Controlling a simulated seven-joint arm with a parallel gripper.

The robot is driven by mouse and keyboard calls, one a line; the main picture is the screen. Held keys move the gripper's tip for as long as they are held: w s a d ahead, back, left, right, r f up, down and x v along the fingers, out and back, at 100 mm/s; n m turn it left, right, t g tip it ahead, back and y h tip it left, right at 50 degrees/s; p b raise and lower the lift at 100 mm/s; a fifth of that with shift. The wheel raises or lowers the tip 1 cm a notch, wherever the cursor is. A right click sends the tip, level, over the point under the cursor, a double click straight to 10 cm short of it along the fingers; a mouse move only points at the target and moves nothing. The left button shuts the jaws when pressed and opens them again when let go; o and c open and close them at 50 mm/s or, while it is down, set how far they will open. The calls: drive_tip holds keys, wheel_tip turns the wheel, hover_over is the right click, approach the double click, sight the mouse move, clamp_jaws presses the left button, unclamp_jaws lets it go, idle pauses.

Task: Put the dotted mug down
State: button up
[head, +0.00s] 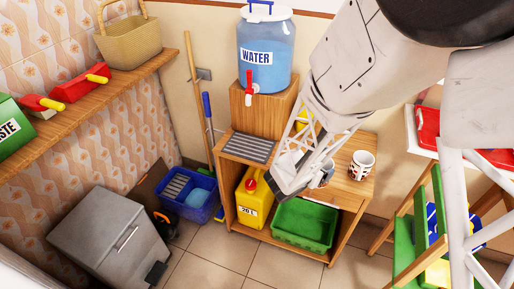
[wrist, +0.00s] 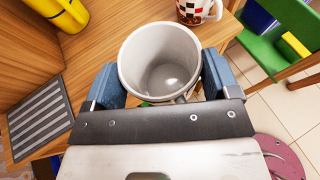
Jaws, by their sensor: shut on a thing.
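My gripper (wrist: 165,82) is shut on a pale mug (wrist: 165,65), its blue-padded fingers on either side of it. The mug is upright with its open mouth toward the wrist camera, and it looks empty. Its outside is mostly hidden, so I cannot make out dots; I take it as the dotted mug. In the head view my gripper (head: 292,178) is at the front edge of the wooden table (head: 344,190) and largely covers the mug. I cannot tell whether the mug touches the wood.
A second, patterned mug (head: 361,164) stands on the table to the right, also in the wrist view (wrist: 194,10). A grey drip grille (head: 249,147) and water dispenser (head: 265,50) are at the left and back. A green crate (head: 304,224) sits below. A green chair (wrist: 285,45) is at right.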

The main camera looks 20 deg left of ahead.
drive_tip(key=s+a+y, duration=0.1)
drive_tip(key=a, duration=2)
drive_tip(key=shift+a+r+n, duration=0.2)
drive_tip(key=shift+r+n, duration=0.15)
drive_tip(key=shift+n, duration=0.05)
drive_tip(key=w+a+f, duration=0.1)
drive_tip(key=w+a, duration=0.8)
drive_tip(key=w, duration=0.3)
drive_tip(key=shift+w+a+f, duration=0.25)
drive_tip(key=shift+w+a, duration=0.05)
drive_tip(key=shift+w, duration=0.1)
drive_tip(key=shift+f, duration=0.1)
drive_tip(key=shift+f, duration=1.65)
drive_tip(key=shift+f, duration=0.15)
